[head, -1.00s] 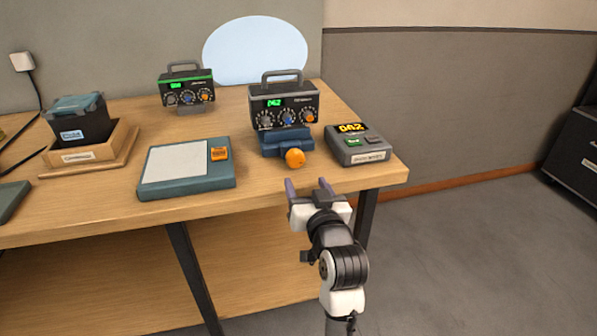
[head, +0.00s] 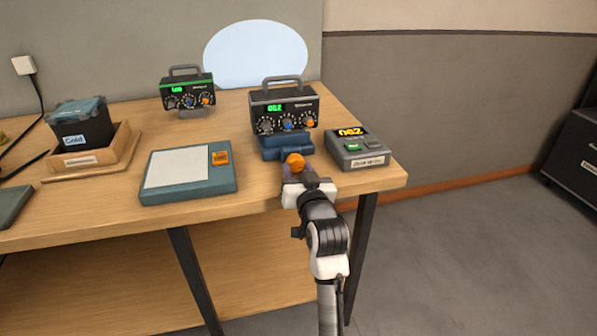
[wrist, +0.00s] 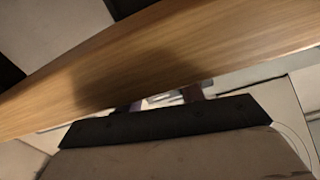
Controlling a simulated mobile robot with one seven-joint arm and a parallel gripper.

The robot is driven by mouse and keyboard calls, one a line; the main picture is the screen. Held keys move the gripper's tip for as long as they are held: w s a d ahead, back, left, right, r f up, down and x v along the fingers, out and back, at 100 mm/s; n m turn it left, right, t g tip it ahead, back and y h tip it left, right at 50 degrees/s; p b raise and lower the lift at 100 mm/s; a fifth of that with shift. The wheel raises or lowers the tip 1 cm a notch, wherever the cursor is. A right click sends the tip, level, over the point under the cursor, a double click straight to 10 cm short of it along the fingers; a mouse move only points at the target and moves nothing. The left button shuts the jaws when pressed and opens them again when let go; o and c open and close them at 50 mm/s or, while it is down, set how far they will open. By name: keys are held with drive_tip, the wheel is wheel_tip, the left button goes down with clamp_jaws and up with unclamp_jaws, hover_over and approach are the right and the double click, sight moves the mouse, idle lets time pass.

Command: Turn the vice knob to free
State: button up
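The vice (head: 286,146) is a blue block under the front of a dark device with a green display (head: 284,106). Its orange knob (head: 294,161) sticks out toward the table's front edge. My gripper (head: 298,170) is at the knob, its purple fingers apart, one just left of the knob and the other partly hidden. I cannot tell whether they touch it. In the wrist view the two fingertips (wrist: 165,99) show apart past the dark gripper body; the knob cannot be made out there.
A grey box with an amber display (head: 357,148) stands close to the right. A teal pad with an orange button (head: 188,171) lies left. A second device (head: 187,92) stands behind, and a dark bin in a wooden tray (head: 92,150) is far left. The table's front edge is below my gripper.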

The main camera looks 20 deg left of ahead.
drive_tip(key=c, duration=0.4)
drive_tip(key=n+b, duration=0.2)
drive_tip(key=n, duration=0.1)
drive_tip(key=shift+f, duration=0.2)
drive_tip(key=shift+r+n+b, duration=0.2)
drive_tip(key=shift+n+b, duration=0.35)
drive_tip(key=shift+n, duration=0.25)
drive_tip(key=o, duration=1)
drive_tip(key=shift+d, duration=0.1)
drive_tip(key=v, duration=0.3)
drive_tip(key=p+v, duration=0.1)
drive_tip(key=v, duration=0.3)
drive_tip(key=p+v, duration=0.1)
drive_tip(key=v, duration=0.3)
drive_tip(key=shift+s+d+r, duration=0.1)
drive_tip(key=shift+d+r, duration=0.05)
drive_tip(key=shift+r, duration=0.15)
drive_tip(key=p, duration=0.3)
drive_tip(key=shift+s+d, duration=0.1)
drive_tip(key=shift+s, duration=0.1)
